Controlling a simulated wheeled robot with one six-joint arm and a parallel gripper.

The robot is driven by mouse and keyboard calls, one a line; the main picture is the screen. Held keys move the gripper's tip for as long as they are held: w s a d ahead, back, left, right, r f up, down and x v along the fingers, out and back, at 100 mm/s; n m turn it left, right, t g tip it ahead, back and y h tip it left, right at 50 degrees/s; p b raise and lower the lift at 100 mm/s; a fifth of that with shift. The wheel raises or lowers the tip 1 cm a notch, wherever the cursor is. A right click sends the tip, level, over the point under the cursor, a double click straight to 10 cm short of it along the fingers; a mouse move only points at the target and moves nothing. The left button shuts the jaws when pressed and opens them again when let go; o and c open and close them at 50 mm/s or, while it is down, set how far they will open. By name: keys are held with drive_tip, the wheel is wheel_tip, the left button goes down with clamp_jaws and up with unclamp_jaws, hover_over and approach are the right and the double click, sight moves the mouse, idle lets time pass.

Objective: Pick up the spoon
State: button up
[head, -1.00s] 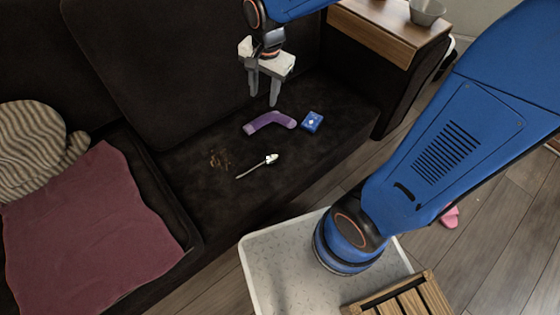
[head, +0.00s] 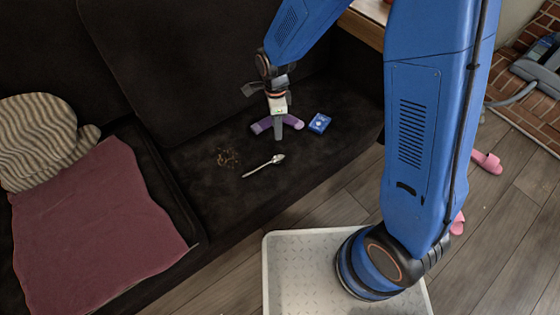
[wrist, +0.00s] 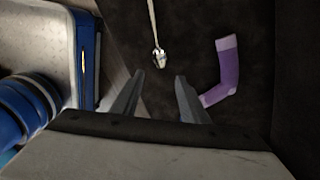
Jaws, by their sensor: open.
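A silver spoon (head: 264,165) lies on the dark sofa seat in the head view, its bowl toward the upper right. In the wrist view the spoon (wrist: 156,45) is ahead of the fingers, with its bowl end nearest them and its handle running off the top edge. My gripper (head: 279,133) is above the seat, up and slightly right of the spoon in the head view, in front of a purple sock. In the wrist view my gripper (wrist: 155,95) has its two fingers apart with nothing between them.
The purple sock (head: 262,126), also in the wrist view (wrist: 227,68), lies beside the fingers. A blue card box (head: 319,123) lies right of it. Brown crumbs (head: 228,158) are left of the spoon. A maroon cloth (head: 95,215) and striped mitten-shaped cushion (head: 40,140) are at left.

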hover_over(277, 159)
drive_tip(key=f, duration=1)
drive_tip(key=shift+w+d+f, duration=0.1)
drive_tip(key=shift+w+f, duration=0.1)
drive_tip(key=shift+w, duration=0.2)
drive_tip(key=shift+s+f, duration=0.15)
drive_tip(key=shift+f, duration=1.4)
drive_tip(key=shift+s+f, duration=0.1)
drive_tip(key=shift+f, duration=1.45)
drive_tip(key=c, duration=0.8)
